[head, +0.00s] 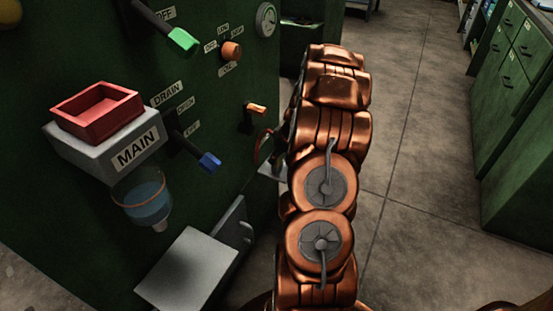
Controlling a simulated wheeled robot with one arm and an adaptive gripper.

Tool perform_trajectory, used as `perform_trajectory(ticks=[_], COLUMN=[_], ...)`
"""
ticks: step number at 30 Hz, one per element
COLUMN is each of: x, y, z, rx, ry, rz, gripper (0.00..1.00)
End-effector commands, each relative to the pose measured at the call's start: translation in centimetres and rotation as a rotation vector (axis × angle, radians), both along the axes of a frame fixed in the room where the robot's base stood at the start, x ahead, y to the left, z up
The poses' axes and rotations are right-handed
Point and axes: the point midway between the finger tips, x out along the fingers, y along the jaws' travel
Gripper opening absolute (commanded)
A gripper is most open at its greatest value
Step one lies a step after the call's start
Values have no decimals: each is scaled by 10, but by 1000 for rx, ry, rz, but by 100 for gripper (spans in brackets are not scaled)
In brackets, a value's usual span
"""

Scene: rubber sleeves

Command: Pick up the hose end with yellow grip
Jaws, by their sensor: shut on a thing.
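The hose end with the yellow grip is not visible in the head view. My copper-coloured arm rises through the middle of the picture and hides what lies behind it. My gripper does not show, so I cannot see its fingers or anything between them. A thin dark red curved piece (262,145) shows just left of my arm, close to the green cabinet; I cannot tell what it belongs to.
The green cabinet (225,120) at left carries a green-tipped lever (183,41), a blue-tipped lever (208,162), an orange knob (231,51), a red tray (97,111) and a grey shelf (186,268). Green drawers (518,120) stand at right. The floor (420,190) between is clear.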

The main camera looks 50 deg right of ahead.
Motion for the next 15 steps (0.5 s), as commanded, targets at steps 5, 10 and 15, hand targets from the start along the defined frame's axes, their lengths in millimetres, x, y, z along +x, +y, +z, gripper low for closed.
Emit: perform_trajectory(ticks=[5,10,15], x=[1,1,-8], y=[-1,-1,7], z=[11,31,36], rx=[-3,-5,1], ry=[-3,-3,0], rz=[0,0,-1], gripper=[0,0,0])
